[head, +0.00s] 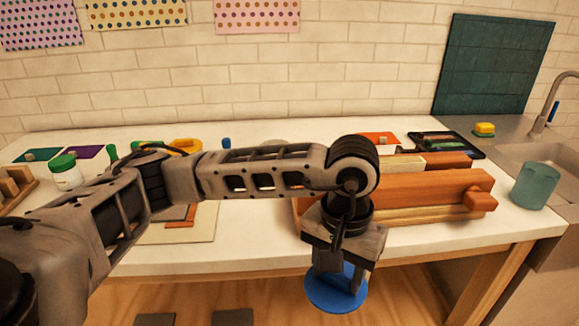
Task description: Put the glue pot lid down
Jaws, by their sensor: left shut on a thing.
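My left gripper (341,284) points down, in front of the table's front edge at the middle of the head view. It is shut on a round, flat blue lid (317,294), which I take to be the glue pot lid. The lid appears below the fingers, against the wood floor, and the fingers hide part of it. I cannot tell which vessel is the glue pot. My right gripper is not in view.
A wooden bench vise-like block (430,195) lies on the white table (262,248) just behind my gripper. A teal cup (535,186) stands at the right, by the sink. A white jar with a green cap (66,176) stands at the left. The table's front strip is bare.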

